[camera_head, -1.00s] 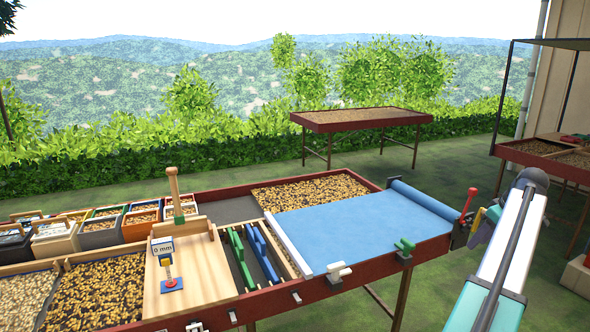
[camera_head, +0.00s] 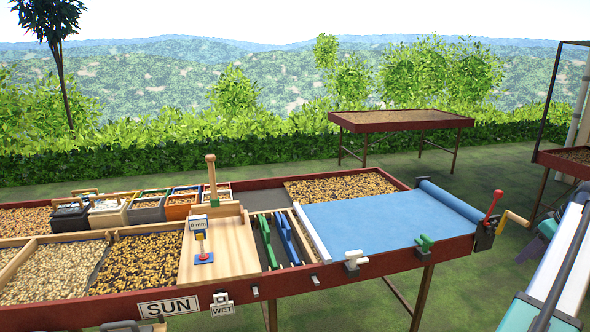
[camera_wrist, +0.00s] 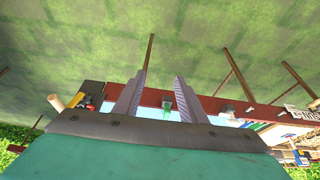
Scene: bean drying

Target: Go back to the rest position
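My gripper (camera_wrist: 157,95) shows in the wrist view with its two grey fingers apart and nothing between them. In that view the drying table's red edge and a green clamp lie beyond the fingers. In the head view my arm stands at the lower right, beside the right end of the red-framed drying table (camera_head: 408,265); the gripper itself cannot be made out there. A blue sheet (camera_head: 390,222) lies spread over the table's right part, with its roll (camera_head: 452,200) at the right end. A red-knobbed lever (camera_head: 490,211) and a yellow crank (camera_head: 514,217) are at that corner.
A wooden board (camera_head: 235,250) with a post and a "0 mm" gauge (camera_head: 199,232) stands mid-table. Green and blue tools (camera_head: 286,240) lie in a slot beside it. Several bins (camera_head: 146,211) stand behind. Another table (camera_head: 400,124) is farther back. Grass is clear between them.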

